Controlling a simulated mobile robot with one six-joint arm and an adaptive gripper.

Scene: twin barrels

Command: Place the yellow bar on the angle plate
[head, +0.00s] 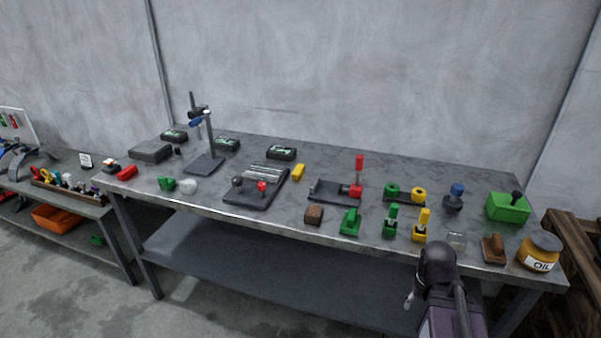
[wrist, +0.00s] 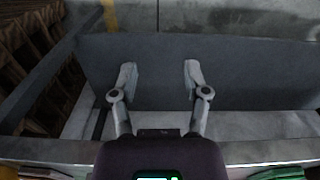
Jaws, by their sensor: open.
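A short yellow bar (head: 298,172) lies on the steel bench, just right of a dark plate with grey rods. A green L-shaped piece (head: 350,222) stands near the front edge. I cannot tell for sure which piece is the angle plate. My gripper (wrist: 159,78) is open and empty in the wrist view, apart from the bar. In the head view my arm is in front of the bench's right part, and the fingers are mostly hidden.
Green (head: 391,220) and yellow (head: 421,226) upright pieces, a brown block (head: 493,249) and an oil jar (head: 540,250) crowd the front right. A tall stand (head: 205,150) rises at the back left. The bench's front edge and lower shelf (wrist: 250,75) lie below my gripper.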

